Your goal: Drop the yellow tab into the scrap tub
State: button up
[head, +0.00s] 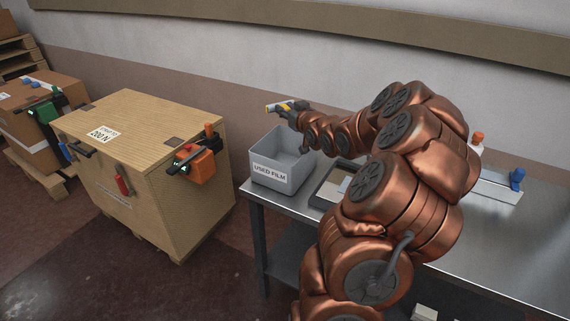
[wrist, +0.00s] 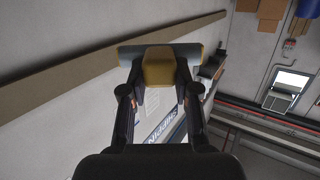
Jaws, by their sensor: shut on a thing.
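My gripper (head: 289,107) is shut on the yellow tab (head: 271,109), above the grey tub labelled "USED FILM" (head: 269,174). The tub stands open at the left end of the metal table and is the only tub I see. In the wrist view, the tab (wrist: 159,68) sits between my two dark fingers (wrist: 160,88). A grey rounded piece (wrist: 132,53) lies across behind the tab, seemingly joined to it. The tab is clear of the tub. The tub's floor is mostly hidden.
A dark-rimmed tray (head: 325,192) lies on the metal table (head: 475,230) just right of the tub, partly behind my arm. A large wooden crate (head: 140,125) with an orange tool (head: 196,165) stands to the left. A blue-knobbed device (head: 517,180) is at the right.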

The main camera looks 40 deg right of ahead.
notch_tip(320, 180, down, 6)
jog(key=s+d+b, duration=0.1)
jog(key=b, duration=0.3)
jog(key=shift+s+d+f, duration=0.2)
jog(key=shift+s+d, duration=0.1)
jog(key=shift+s, duration=0.05)
jog(key=o, duration=1.1)
jog(key=shift+v, duration=6.05)
jog(key=shift+w+a+f, duration=0.1)
